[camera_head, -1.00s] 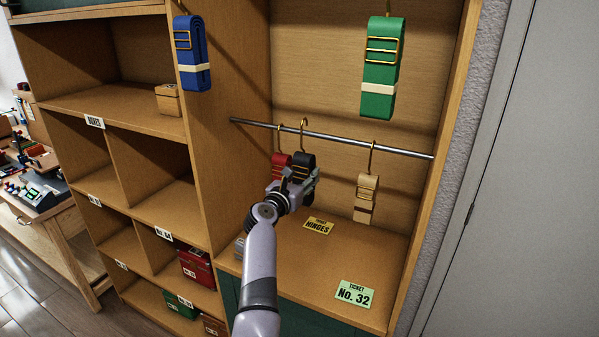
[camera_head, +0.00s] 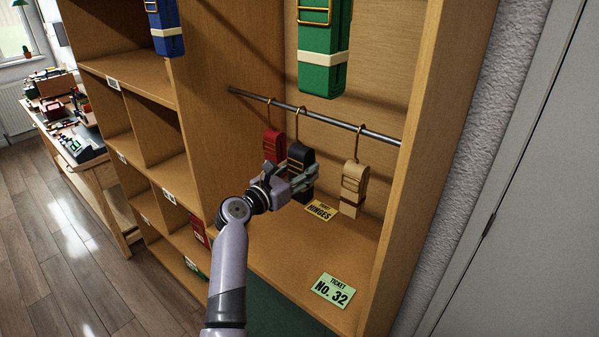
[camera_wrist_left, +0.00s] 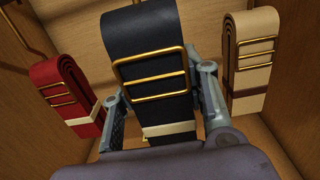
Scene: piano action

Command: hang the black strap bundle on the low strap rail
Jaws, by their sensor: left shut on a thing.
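The black strap bundle (camera_head: 298,158) has a brass buckle and a pale band, and its brass hook meets the low strap rail (camera_head: 330,119). It sits between the red and tan bundles. My left gripper (camera_head: 303,183) is shut on the lower part of the black bundle. In the left wrist view the black bundle (camera_wrist_left: 150,62) stands upright between the two fingers, with the band low between them. Whether the rail bears its weight cannot be told. My right gripper is not in view.
A red bundle (camera_head: 273,146) and a tan bundle (camera_head: 353,186) hang on the rail, left and right. A green bundle (camera_head: 324,60) and a blue bundle (camera_head: 165,28) hang higher. Two tickets, Hinges (camera_head: 321,211) and No. 32 (camera_head: 333,290), lie on the shelf below.

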